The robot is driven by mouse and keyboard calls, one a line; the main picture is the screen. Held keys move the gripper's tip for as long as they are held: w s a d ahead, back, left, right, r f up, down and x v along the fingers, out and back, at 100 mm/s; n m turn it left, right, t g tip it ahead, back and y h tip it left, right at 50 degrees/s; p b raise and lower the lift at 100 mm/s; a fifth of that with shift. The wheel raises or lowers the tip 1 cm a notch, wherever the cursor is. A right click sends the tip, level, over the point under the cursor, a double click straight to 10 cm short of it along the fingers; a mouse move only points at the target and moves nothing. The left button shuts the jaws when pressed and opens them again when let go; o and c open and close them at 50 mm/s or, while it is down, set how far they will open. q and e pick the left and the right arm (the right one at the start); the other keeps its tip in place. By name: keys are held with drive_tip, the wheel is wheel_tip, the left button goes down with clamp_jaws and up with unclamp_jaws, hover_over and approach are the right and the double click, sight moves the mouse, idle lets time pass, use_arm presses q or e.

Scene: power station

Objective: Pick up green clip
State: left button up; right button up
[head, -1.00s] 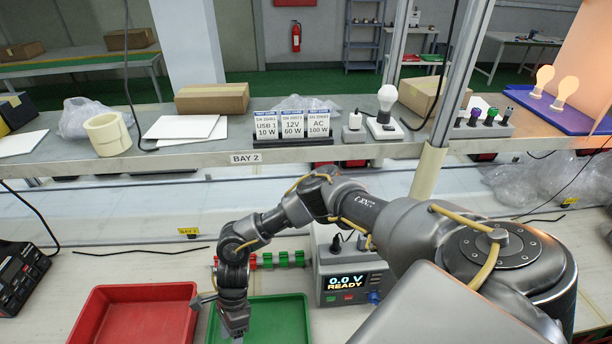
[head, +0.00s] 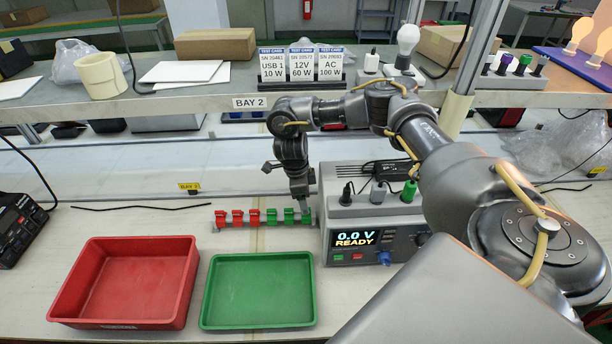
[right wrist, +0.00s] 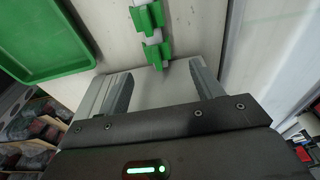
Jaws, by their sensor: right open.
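A row of clips stands on a light rail, with red clips (head: 238,218) at the left and green clips (head: 271,217) at the right. My right gripper (head: 303,210) points down at the right end of the rail, close to the last green clip, which it partly hides. In the right wrist view, the gripper (right wrist: 160,72) is open and empty. The end green clip (right wrist: 157,53) lies just ahead of the gap between its fingers, and another green clip (right wrist: 149,16) is farther along the rail. My left gripper is out of view.
A red tray (head: 185,300) and a green tray (head: 309,290) stand in front of the rail. The power unit (head: 345,262), reading 0.0 V READY, stands close to the right of my gripper. A shelf (head: 190,103) with test cards runs behind.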

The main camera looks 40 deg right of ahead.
drive_tip(key=shift+s+d+f, duration=0.1)
drive_tip(key=shift+s+f, duration=0.05)
drive_tip(key=shift+f, duration=1.45)
drive_tip(key=shift+s+d+f, duration=0.1)
drive_tip(key=shift+s+f, duration=0.05)
drive_tip(key=shift+f, duration=1.4)
drive_tip(key=shift+c, duration=0.3)
drive_tip(key=c, duration=1)
drive_tip(key=shift+r, duration=0.1)
